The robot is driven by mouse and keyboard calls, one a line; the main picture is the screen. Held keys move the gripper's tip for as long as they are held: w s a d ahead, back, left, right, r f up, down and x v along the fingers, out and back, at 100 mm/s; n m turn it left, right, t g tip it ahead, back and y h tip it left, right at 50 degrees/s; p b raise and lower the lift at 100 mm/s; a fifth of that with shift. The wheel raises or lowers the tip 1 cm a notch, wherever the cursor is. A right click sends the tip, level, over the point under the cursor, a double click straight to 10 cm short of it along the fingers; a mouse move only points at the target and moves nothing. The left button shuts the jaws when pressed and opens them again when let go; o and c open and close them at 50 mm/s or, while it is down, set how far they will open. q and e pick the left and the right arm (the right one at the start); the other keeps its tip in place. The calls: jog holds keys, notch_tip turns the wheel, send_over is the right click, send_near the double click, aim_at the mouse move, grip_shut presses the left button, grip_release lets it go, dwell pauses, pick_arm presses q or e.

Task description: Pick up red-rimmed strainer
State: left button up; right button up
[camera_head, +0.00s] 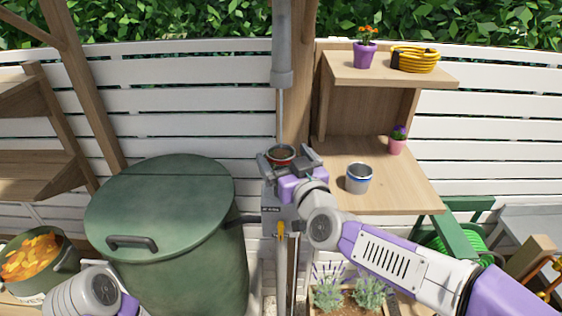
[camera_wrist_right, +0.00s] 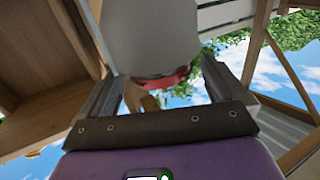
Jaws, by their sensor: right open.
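The red-rimmed strainer (camera_head: 281,155), with brown stuff in it, is in the middle of the head view, below the end of a grey downpipe. My right gripper (camera_head: 288,160) is at the strainer, its open fingers on either side of it. In the right wrist view, a red band (camera_wrist_right: 174,80) under a large pale round shape shows between the two grey fingers (camera_wrist_right: 160,85). I cannot tell whether the fingers touch it. Of my left arm, only a link shows at the lower left of the head view; its gripper is out of view.
The grey downpipe (camera_head: 283,50) hangs close above. A green lidded barrel (camera_head: 170,190) stands at left. A wooden bench (camera_head: 400,193) at right holds a metal can (camera_head: 358,178) and a pink flowerpot (camera_head: 397,146). A planter of lavender is below.

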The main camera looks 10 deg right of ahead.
jog(key=shift+w+a, duration=0.15)
jog(key=shift+w, duration=0.55)
jog(key=shift+w+a, duration=0.1)
jog(key=shift+w, duration=0.55)
jog(key=shift+c, duration=0.3)
jog(key=c, duration=1)
jog(key=shift+r, duration=0.1)
jog(key=shift+c, duration=0.2)
